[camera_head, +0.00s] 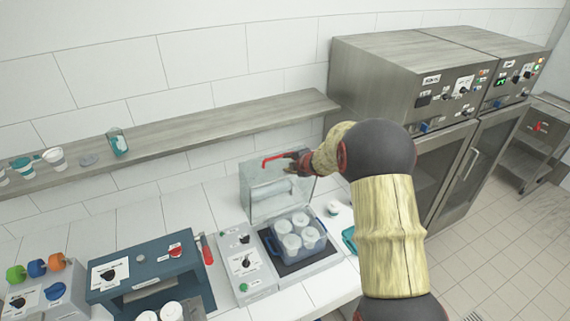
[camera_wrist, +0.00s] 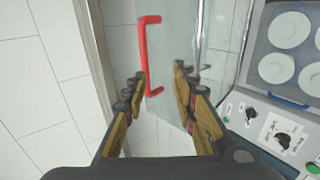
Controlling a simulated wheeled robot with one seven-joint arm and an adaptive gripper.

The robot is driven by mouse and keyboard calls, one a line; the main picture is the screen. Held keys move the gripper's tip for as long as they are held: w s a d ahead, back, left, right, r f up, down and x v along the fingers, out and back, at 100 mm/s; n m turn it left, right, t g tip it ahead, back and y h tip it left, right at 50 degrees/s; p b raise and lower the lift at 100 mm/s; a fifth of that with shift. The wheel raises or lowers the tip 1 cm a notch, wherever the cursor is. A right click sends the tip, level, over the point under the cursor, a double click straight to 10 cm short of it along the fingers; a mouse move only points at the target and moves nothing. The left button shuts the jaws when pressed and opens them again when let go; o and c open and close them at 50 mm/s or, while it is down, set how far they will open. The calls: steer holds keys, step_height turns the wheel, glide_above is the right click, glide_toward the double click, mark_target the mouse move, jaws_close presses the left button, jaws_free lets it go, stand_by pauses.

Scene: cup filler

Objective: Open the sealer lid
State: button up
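The sealer (camera_head: 247,263) is a light grey machine with a knob panel. Its clear lid (camera_head: 262,196) stands raised, roughly upright, at the back of the machine. The lid's red handle (camera_head: 273,159) is at its top edge, and it also shows in the wrist view (camera_wrist: 144,52). My gripper (camera_head: 289,158) is at the top of the lid, beside the handle. In the wrist view my gripper (camera_wrist: 162,84) has its fingers apart, with the handle's lower end near the left fingertip. I cannot tell whether they touch. Nothing is held.
A blue tray (camera_head: 268,238) with several white-topped cups sits in the sealer. A blue-grey machine (camera_head: 140,274) stands to the left. A wall shelf (camera_head: 220,122) runs behind, and large steel ovens (camera_head: 385,80) stand to the right.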

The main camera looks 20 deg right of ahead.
steer(key=v, duration=0.5)
steer(key=shift+s+r, duration=0.2)
steer(key=shift+s, duration=0.15)
steer(key=shift+c, duration=0.4)
